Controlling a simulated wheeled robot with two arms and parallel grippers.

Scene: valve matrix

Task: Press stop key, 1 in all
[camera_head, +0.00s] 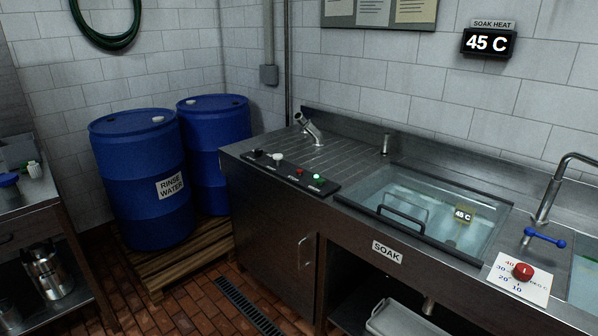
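The stop key is a small red button (298,172) on the dark key strip at the left front of the steel counter; a small label that seems to read STOP sits just in front of it. To its right is a green, lit-looking button (316,176). To its left are a white button (277,157) and a dark knob (257,153). Neither of my grippers shows in the head view, and nothing touches the keys.
The covered soak tank (370,200) lies right of the keys. A red dial (523,271) and a blue-handled valve (545,238) are at right. The soak heat display (487,43) reads 45 C. Blue drums (140,180) stand on a pallet at left. The ribbed drainboard (330,150) is mostly clear.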

